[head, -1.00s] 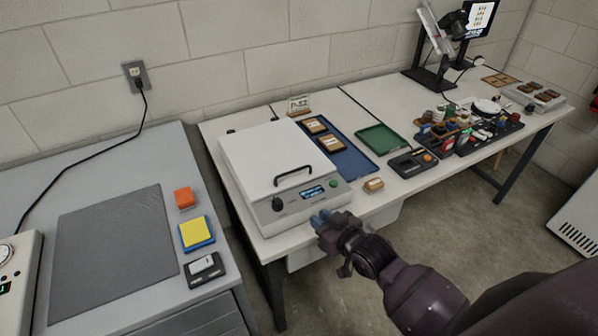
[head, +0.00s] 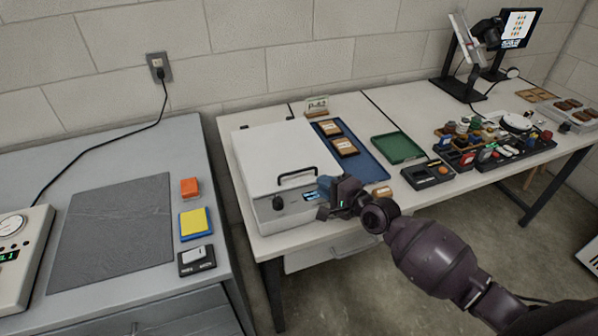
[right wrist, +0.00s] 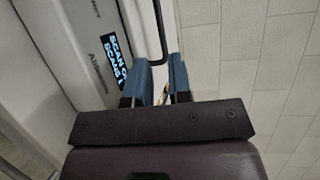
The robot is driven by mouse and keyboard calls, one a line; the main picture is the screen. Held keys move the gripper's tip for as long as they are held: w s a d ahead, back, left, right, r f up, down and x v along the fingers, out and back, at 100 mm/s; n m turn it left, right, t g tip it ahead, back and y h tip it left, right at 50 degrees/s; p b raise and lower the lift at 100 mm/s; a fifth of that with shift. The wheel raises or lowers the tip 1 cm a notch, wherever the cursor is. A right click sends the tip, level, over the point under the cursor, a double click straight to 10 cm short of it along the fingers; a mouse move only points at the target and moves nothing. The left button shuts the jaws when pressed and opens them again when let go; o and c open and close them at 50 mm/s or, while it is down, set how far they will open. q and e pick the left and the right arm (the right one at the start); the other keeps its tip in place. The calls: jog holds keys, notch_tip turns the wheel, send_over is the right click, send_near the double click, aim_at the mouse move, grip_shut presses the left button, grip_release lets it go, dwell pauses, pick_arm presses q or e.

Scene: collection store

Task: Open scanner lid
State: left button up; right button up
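The scanner is a white box with its flat lid (head: 275,150) shut. A black bar handle (head: 297,177) stands at the lid's front edge. Below it the front panel has a black knob (head: 278,203) and a lit display (head: 311,196). My right gripper (head: 325,187) is at the scanner's front right, close to the handle, and hides part of the panel. In the right wrist view its two blue fingers (right wrist: 161,80) are apart with nothing seen held, and the black handle (right wrist: 163,35) lies just beyond the fingertips. My left gripper is not in view.
Right of the scanner are a blue tray (head: 372,167) with brown-framed pieces, a green tray (head: 398,147) and a dark device (head: 430,175). Racks of small bottles (head: 490,150) stand farther right. A grey bench (head: 110,280) is at the left, with a gap between it and the table.

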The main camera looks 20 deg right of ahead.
aim_at(298, 171)
jog(key=b+x, duration=0.1)
jog(key=x, duration=0.9)
jog(key=shift+w+f, duration=0.1)
grip_shut()
